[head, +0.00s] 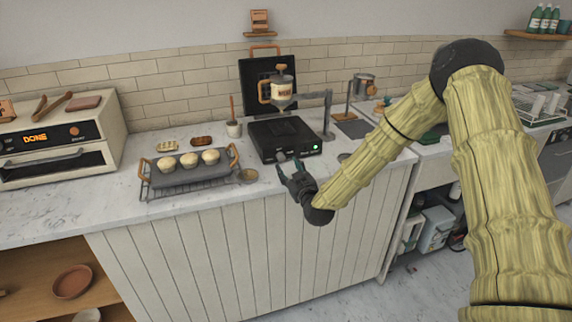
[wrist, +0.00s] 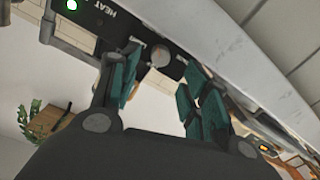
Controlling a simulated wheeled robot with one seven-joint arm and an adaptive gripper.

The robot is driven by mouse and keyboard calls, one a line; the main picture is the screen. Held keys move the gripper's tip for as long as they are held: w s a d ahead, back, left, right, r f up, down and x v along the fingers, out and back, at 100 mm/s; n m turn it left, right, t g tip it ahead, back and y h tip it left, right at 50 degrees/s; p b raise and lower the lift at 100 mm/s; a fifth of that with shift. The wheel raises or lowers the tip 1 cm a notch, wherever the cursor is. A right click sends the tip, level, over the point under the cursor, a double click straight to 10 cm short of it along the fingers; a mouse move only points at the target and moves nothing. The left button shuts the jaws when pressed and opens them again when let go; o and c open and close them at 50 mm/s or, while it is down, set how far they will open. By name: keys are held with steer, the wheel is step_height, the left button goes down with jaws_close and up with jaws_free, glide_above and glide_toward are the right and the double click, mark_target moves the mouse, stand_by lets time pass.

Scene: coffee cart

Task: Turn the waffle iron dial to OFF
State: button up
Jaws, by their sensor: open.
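The waffle iron (head: 283,132) is a low black box on the marble counter, with a small green light on its front. In the wrist view its dark front panel (wrist: 118,28) carries the word HEAT and a lit green light. A round grey dial (wrist: 161,55) sits on that panel. My gripper (head: 290,167) is at the left part of the waffle iron's front. In the wrist view my gripper (wrist: 160,75) is open, with its fingertips either side of the dial. Whether they touch it I cannot tell. The dial's pointer and OFF mark are not readable.
A tray of pale round buns (head: 190,182) stands on a wire rack left of the waffle iron, with a small round cup (head: 247,175) between. A dispenser (head: 283,88) on a stand rises behind. An oven reading DONE (head: 58,140) is at far left.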

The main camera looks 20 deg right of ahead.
steer(key=s, duration=0.6)
steer(key=shift+s+d, duration=0.2)
